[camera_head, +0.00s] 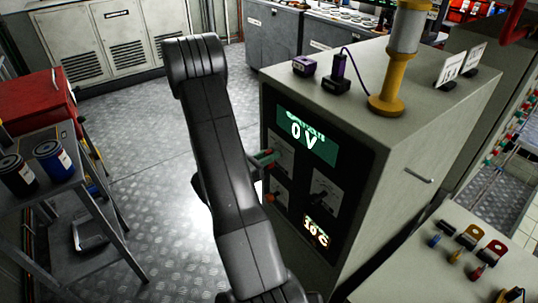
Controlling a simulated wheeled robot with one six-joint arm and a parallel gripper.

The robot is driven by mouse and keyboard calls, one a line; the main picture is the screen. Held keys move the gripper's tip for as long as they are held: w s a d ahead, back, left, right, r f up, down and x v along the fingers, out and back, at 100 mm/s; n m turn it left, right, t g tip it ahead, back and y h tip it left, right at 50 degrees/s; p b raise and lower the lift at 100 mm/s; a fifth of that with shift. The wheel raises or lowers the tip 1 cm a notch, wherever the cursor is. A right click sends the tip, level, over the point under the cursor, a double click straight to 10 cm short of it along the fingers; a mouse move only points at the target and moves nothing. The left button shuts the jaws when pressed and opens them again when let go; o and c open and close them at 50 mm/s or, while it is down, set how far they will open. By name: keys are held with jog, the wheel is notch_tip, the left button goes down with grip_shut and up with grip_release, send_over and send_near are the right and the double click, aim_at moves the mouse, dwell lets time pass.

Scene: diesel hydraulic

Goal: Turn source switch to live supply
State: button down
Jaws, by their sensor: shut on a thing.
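The cabinet's black control panel (345,205) faces left, with a lit green display (307,133) reading 0 V and a smaller display (316,232) reading about 30 °C. Grey switch plates sit between them. My gripper (266,158) shows partly past the right edge of my dark arm, at the upper left plate (284,152). It is shut on a red-tipped switch there, which it largely covers. A second red-tipped switch (270,197) is below it. A dark switch (319,193) is on the right plate. The labels are too small to read.
A yellow-based cylinder (387,104), small purple devices (340,83) and white label stands (450,69) stand on the cabinet top. A cart (62,188) with cans and a red box (38,106) is at left. Metal floor (140,150) between is clear.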

jog(key=n+p, duration=0.1)
jog(key=n, duration=0.1)
jog(key=n+p, duration=0.1)
jog(key=shift+w+a+n, duration=0.15)
jog(key=shift+w+n, duration=0.05)
jog(key=shift+n, duration=0.2)
jog(key=shift+w+a+f+n+p, duration=0.1)
jog(key=shift+n+p, duration=0.35)
jog(key=shift+n, duration=0.55)
jog(key=shift+w+a+f+n+p, duration=0.1)
jog(key=shift+n+p, duration=0.35)
jog(key=shift+n, duration=0.55)
jog(key=c, duration=1.4)
grip_release()
jog(key=shift+o, duration=0.2)
jog(key=b+v, duration=0.2)
jog(key=v, duration=1.1)
jog(key=shift+s+a, duration=0.25)
jog(key=shift+a, duration=0.05)
